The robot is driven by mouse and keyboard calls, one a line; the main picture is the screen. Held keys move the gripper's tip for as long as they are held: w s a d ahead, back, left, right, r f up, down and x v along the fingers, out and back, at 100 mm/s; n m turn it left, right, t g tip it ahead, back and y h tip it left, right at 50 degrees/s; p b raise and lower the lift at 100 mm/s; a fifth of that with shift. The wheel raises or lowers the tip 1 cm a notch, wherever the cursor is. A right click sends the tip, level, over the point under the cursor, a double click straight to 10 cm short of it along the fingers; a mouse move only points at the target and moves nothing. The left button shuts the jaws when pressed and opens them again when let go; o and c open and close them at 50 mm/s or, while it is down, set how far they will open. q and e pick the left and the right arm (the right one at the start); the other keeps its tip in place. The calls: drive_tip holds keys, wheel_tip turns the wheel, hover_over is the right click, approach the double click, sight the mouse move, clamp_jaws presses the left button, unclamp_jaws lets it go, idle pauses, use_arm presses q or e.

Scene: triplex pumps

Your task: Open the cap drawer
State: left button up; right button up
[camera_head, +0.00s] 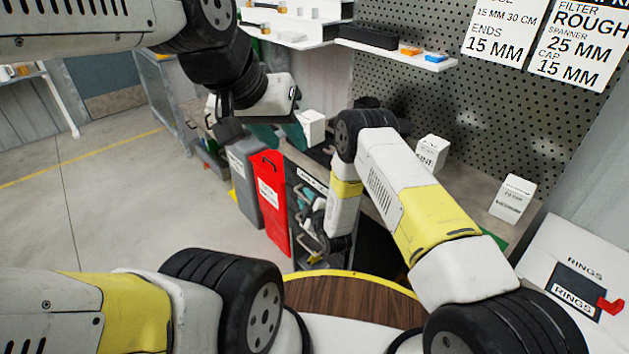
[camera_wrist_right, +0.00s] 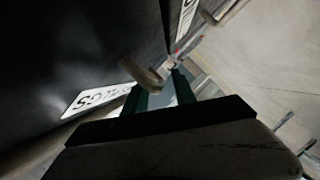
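A dark drawer cabinet (camera_head: 311,182) stands under the workbench, with a white label at its top front that I cannot read in the head view. My right gripper (camera_head: 304,203) hangs in front of this cabinet. In the right wrist view, the two teal fingers of my right gripper (camera_wrist_right: 158,88) are apart beside a pale handle-like bar (camera_wrist_right: 141,75) on a dark front. Whether they touch the bar is unclear. A white label (camera_wrist_right: 101,98) sits on that front; no cap label is readable. My left gripper (camera_head: 278,135) is higher, near the bench edge, its fingers partly hidden.
A red bin (camera_head: 270,205) and a grey bin (camera_head: 244,180) stand left of the cabinet. White boxes (camera_head: 513,199) stand on the bench. A RINGS box (camera_head: 578,278) with a red tab is at right. A round wooden top (camera_head: 350,297) is in front. The left floor is clear.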

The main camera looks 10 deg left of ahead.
drive_tip(key=shift+w+a, duration=0.1)
drive_tip(key=shift+w, duration=0.1)
drive_tip(key=shift+c, duration=0.2)
clamp_jaws()
drive_tip(key=shift+f, duration=0.1)
idle(1.1)
